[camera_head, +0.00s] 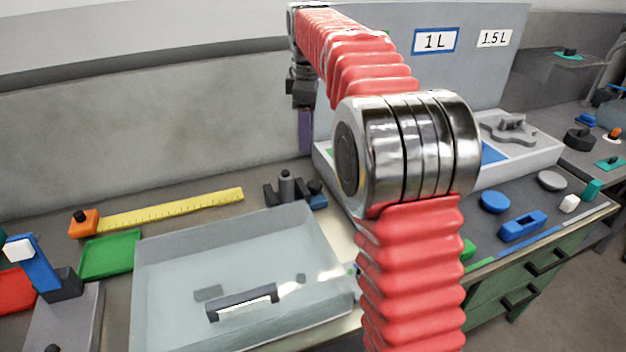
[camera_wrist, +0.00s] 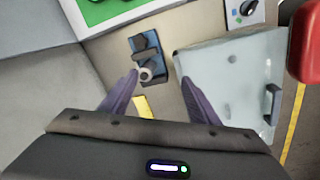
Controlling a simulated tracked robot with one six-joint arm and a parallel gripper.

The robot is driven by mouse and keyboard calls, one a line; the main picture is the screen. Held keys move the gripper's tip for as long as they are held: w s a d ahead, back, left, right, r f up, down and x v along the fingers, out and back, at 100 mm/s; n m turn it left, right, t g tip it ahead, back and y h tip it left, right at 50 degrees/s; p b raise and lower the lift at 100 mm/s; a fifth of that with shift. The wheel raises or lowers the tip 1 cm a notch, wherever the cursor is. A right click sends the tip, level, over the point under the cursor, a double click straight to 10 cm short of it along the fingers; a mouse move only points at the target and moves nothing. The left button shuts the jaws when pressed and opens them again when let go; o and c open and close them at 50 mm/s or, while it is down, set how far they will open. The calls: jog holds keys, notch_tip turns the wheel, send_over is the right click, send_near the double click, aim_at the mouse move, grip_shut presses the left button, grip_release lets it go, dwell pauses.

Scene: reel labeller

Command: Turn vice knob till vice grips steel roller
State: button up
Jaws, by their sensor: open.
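The vice, with dark jaws and a blue base (camera_head: 318,201), stands on the bench behind the clear tray. The grey steel roller (camera_head: 287,187) stands upright between the jaws; whether they touch it is too small to tell. A dark round knob (camera_head: 315,187) appears at the vice's right end. In the wrist view the vice (camera_wrist: 152,48) lies ahead of my fingers, with the roller's pale round end (camera_wrist: 145,74) close to the left fingertip in the picture. My gripper (camera_head: 304,148) is open and empty, pointing down above the vice. It also shows in the wrist view (camera_wrist: 160,77).
The large clear tray (camera_head: 165,262) stands in front of the vice. A yellow ruler (camera_head: 170,208) lies to the left, near a green tray (camera_head: 110,255). A white-rimmed station (camera_head: 545,145) with a grey back panel stands to the right. My red arm hides part of the bench.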

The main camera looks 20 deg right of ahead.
aim_at(314, 184)
jog(key=w+d+f+n+g, duration=0.1)
jog(key=w+d+f+n, duration=0.4)
jog(key=w+f, duration=0.3)
jog(key=shift+w+d+f+g, duration=0.3)
jog(key=shift+f, duration=0.25)
notch_tip(314, 184, down, 14)
jog(key=shift+r, duration=0.1)
dwell(0.4)
jog(key=c, duration=1.1)
